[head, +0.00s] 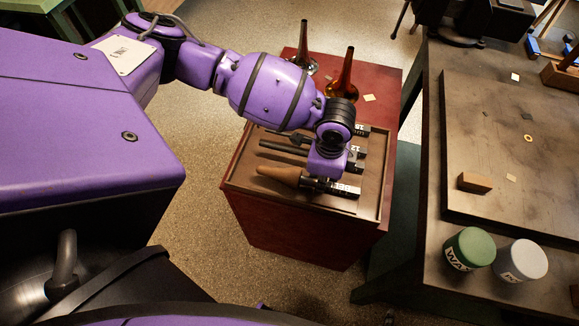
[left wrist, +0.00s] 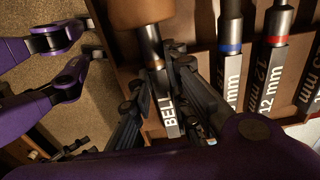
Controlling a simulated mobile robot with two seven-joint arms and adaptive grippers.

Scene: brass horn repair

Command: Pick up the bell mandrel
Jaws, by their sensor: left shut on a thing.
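The bell mandrel (head: 279,175) lies in the tray on the red cabinet, its tan tapered head to the left and its dark handle marked BELL to the right. My left gripper (head: 315,184) comes down over its middle from above. My right gripper is not in view.
Other mandrels, one marked 12 mm (left wrist: 272,70) with a red band, lie parallel beside it in the tray (head: 240,188). Two horn bells (head: 341,72) stand at the cabinet's back. A workbench (head: 490,120) with a green wax jar (head: 470,248) stands to the right.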

